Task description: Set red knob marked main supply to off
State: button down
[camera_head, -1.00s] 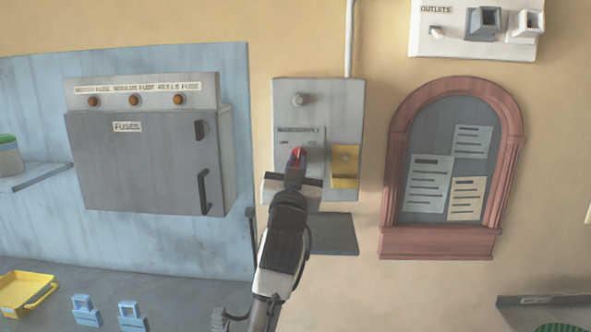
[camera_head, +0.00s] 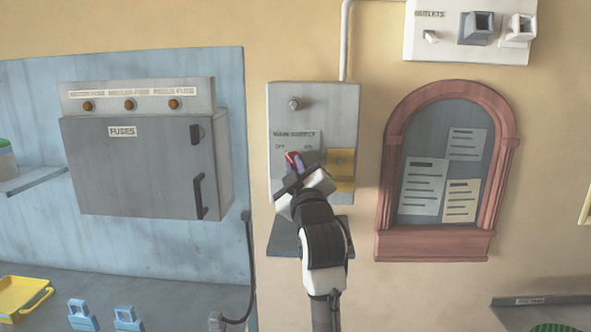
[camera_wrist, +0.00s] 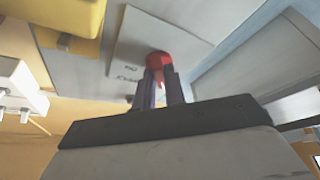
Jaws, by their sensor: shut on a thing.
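The red knob (camera_head: 292,158) sits on the grey main supply box (camera_head: 343,112), under a label with "OFF" at left and "ON" at right. Most of it is hidden by my gripper (camera_head: 297,168) in the head view. In the wrist view the red knob (camera_wrist: 159,61) shows between the two fingertips of my gripper (camera_wrist: 160,82). The fingers are shut on it. The gripper is tilted, with its wrist down and to the right of the knob. The knob's exact pointing direction is hard to tell.
A yellow part (camera_head: 342,166) is on the box just right of my gripper. A dark shelf (camera_head: 283,238) juts out below the box. The grey fuse cabinet (camera_head: 135,165) is to the left, and an arched notice board (camera_head: 412,145) is to the right.

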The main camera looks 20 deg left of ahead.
jog(key=shift+r+n+g+y, duration=0.15)
jog(key=shift+n+g+y, duration=0.15)
jog(key=shift+n, duration=0.5)
jog(key=c, duration=1.5)
grip_release()
jog(key=shift+o, duration=0.2)
jog(key=b+v, duration=0.4)
jog(key=v, duration=1)
jog(key=shift+a, duration=0.1)
